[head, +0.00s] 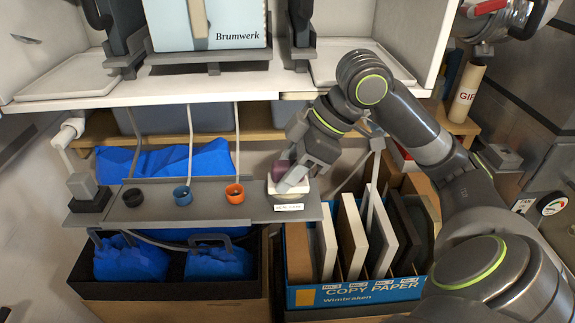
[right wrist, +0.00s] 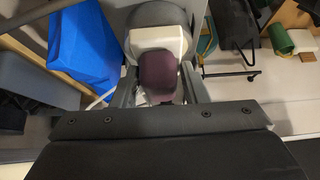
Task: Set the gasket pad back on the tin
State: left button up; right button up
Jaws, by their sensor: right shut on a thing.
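A purple rounded piece, which looks like the gasket pad (head: 282,170), is between the fingers of my right gripper (head: 293,178). It also shows in the right wrist view (right wrist: 160,75), with a finger on either side. The right gripper is shut on it. Directly under it in the head view is a pale, low object that looks like the tin (head: 275,188), at the right end of the grey shelf. I cannot tell whether the pad and the pale object touch; the fingers partly cover both. My left gripper is not in view.
The narrow grey shelf (head: 156,213) also holds a black ring (head: 133,197), a blue ring (head: 182,195), an orange ring (head: 234,193) and a dark block (head: 88,197). A small label sits on its front edge. Below stand a bin of blue bags and a copy paper box (head: 350,292) with folders.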

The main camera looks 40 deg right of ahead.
jog(key=shift+a+f, duration=0.1)
jog(key=o, duration=0.9)
jog(key=shift+r, duration=0.2)
jog(key=shift+s+d+r+b, duration=0.15)
jog(key=shift+d+r+b, duration=0.15)
jog(key=shift+d+r, duration=0.15)
jog(key=b+v, duration=0.3)
jog(key=v, duration=0.7)
jog(key=shift+s+d+r, duration=0.1)
jog(key=shift+s+r, duration=0.1)
jog(key=shift+r, duration=0.15)
